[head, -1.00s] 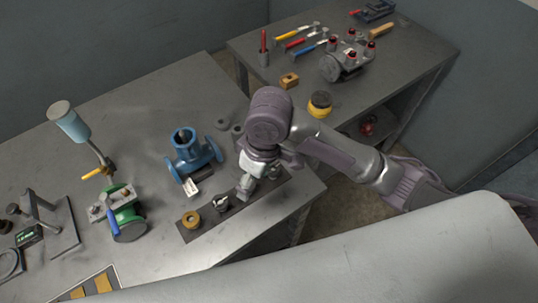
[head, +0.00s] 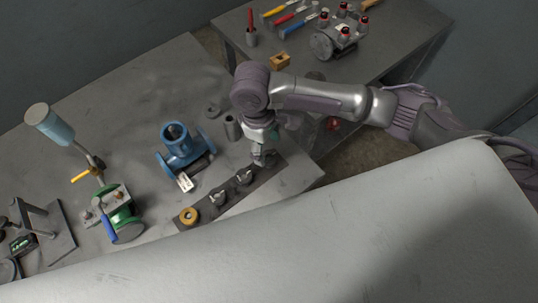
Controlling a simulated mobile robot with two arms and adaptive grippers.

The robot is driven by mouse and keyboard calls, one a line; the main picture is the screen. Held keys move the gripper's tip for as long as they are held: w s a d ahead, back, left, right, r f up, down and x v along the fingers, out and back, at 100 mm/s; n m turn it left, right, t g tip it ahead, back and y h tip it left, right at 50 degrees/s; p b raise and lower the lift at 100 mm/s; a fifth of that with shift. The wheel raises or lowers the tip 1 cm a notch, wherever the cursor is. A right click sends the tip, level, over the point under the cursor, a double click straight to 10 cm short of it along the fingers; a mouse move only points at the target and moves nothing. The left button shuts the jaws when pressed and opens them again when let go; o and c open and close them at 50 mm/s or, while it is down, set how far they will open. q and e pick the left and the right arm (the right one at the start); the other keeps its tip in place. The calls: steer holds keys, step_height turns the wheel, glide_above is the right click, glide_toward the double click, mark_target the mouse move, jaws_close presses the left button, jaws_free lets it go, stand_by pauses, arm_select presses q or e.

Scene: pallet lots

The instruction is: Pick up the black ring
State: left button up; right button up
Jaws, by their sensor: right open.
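A dark strip (head: 203,213) lies along the right front part of the near bench. On it are a brass-yellow ring (head: 188,215) at the left end and two small dark round pieces with pale parts, one in the middle (head: 218,197) and one farther right (head: 244,176). I cannot tell for sure which piece is the black ring. My right gripper (head: 265,160) points down at the right end of the strip, open. It hides what lies directly beneath it. My left gripper is not in view.
A blue valve body (head: 181,150) with flanges stands left of the strip. A grey cylinder (head: 232,127) and a grey ring (head: 212,110) are behind it. A green valve (head: 119,213) is at left. The second bench holds a wooden block (head: 280,62) and tools.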

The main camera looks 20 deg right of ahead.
mark_target(270, 158)
steer(key=f, duration=0.2)
steer(key=f+p, duration=0.1)
steer(key=f, duration=0.1)
steer(key=shift+w+d+f, duration=0.1)
steer(key=shift+d+f, duration=0.1)
steer(key=shift+f, duration=0.4)
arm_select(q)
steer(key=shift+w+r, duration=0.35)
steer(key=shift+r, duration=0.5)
arm_select(e)
steer(key=c, duration=1.2)
steer(key=shift+o, duration=0.2)
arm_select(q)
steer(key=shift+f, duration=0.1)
arm_select(e)
steer(key=shift+r, duration=0.15)
